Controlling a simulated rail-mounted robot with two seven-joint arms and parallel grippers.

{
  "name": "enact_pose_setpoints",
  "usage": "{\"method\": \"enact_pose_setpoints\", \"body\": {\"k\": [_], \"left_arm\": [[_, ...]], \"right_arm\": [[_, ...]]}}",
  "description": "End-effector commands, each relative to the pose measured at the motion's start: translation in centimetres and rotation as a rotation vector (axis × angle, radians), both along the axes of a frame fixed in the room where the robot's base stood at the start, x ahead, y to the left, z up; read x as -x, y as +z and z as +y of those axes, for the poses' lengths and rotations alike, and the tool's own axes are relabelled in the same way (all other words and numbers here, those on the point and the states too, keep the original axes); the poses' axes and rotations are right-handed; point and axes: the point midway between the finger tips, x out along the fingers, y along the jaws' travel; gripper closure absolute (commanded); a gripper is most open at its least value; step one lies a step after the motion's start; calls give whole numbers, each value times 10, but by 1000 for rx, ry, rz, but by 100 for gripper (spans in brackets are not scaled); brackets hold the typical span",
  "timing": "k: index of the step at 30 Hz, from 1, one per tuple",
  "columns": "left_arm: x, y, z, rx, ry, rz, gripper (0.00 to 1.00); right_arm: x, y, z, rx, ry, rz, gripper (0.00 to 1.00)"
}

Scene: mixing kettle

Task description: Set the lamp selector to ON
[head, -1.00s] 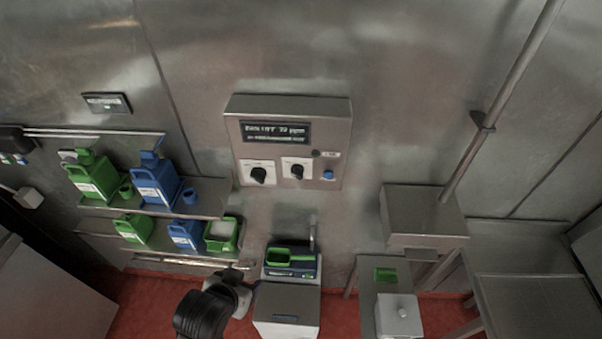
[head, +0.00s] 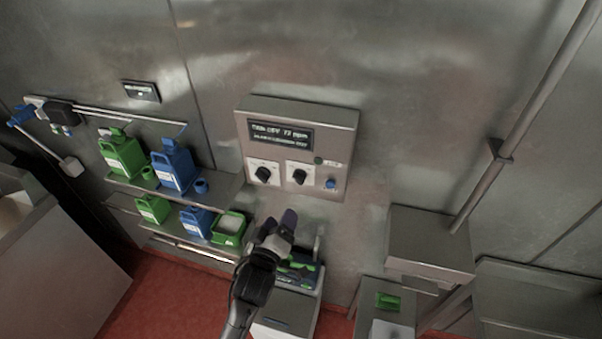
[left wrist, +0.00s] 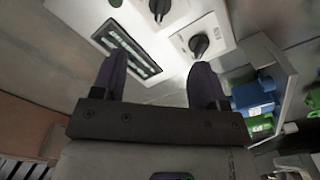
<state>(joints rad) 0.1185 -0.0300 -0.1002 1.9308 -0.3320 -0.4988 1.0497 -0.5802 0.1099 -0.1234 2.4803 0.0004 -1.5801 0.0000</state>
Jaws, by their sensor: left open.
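A grey control box on the wall (head: 345,125) has a lit display and two black rotary knobs on white plates. The left knob (head: 263,174) and the right knob (head: 299,177) sit side by side; their labels are too small to read, so I cannot tell which is the lamp selector. In the left wrist view the left knob (left wrist: 198,45) is beside one fingertip, and the right knob (left wrist: 158,8) is at the top edge. My left gripper (head: 279,222) is open and empty, below the box in the head view and apart from the knobs. My right gripper is not in view.
Shelves with green and blue jugs (head: 171,168) stand left. A dark device with green parts (head: 306,272) is behind my gripper. A pole (head: 520,120) rises at right.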

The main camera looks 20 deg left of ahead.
Motion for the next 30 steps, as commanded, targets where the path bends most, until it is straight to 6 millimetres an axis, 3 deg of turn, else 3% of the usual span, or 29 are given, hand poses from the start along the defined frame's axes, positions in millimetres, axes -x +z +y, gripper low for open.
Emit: {"method": "enact_pose_setpoints", "body": {"k": [8,30], "left_arm": [[-20,-2,1,12,-1,-1,33],[-105,-3,6,10,1,0,33]], "right_arm": [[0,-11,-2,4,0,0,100],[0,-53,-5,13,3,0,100]]}}
